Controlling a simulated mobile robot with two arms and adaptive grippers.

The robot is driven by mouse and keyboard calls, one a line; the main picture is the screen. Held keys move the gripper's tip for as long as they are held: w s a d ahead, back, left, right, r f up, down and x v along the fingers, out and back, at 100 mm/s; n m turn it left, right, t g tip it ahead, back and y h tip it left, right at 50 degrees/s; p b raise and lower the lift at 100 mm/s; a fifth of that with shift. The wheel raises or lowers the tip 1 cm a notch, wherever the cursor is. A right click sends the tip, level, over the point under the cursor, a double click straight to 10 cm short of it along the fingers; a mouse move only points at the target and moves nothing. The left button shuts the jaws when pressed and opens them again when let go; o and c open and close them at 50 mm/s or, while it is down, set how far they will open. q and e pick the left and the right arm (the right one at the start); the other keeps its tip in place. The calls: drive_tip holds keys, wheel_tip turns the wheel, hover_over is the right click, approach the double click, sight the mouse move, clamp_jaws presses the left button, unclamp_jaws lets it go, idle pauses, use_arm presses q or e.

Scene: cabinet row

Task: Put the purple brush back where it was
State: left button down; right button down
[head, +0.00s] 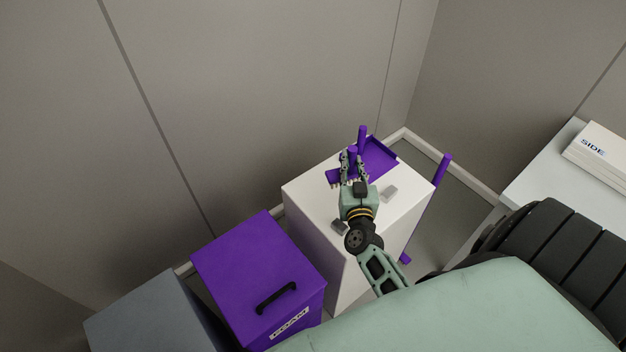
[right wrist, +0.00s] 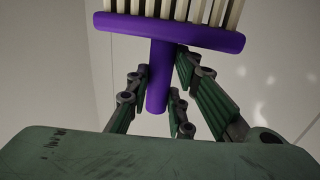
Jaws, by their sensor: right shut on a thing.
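The purple brush (right wrist: 170,33) shows in the right wrist view, with a wide purple bar, pale bristles at the top of the picture and a short round handle. My right gripper (right wrist: 168,92) has its fingers on both sides of the handle and is shut on it. In the head view my right gripper (head: 353,168) is over the far part of a white cabinet top (head: 312,192), and the brush bar (head: 333,177) shows left of the fingers. I cannot tell whether the bristles touch the top. My left gripper is not in view.
A purple tray (head: 381,158) lies on the cabinet's far side, and an upright purple post (head: 362,137) stands by it. A purple stick (head: 440,172) is to the right. A purple lidded bin (head: 250,265) stands at the left.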

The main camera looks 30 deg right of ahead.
drive_tip(key=shift+s+f, duration=0.1)
drive_tip(key=shift+f, duration=0.1)
drive_tip(key=w+a+f+b, duration=0.2)
drive_tip(key=w+f+b, duration=0.1)
drive_tip(key=b, duration=0.2)
drive_tip(key=w+a+f+b, duration=0.2)
drive_tip(key=w+f+b, duration=0.1)
drive_tip(key=f+b, duration=0.1)
drive_tip(key=w+a+f+b, duration=0.2)
drive_tip(key=w+f+b, duration=0.1)
drive_tip(key=b, duration=0.3)
drive_tip(key=shift+w+f, duration=0.2)
drive_tip(key=shift+f, duration=0.2)
drive_tip(key=shift+r, duration=0.1)
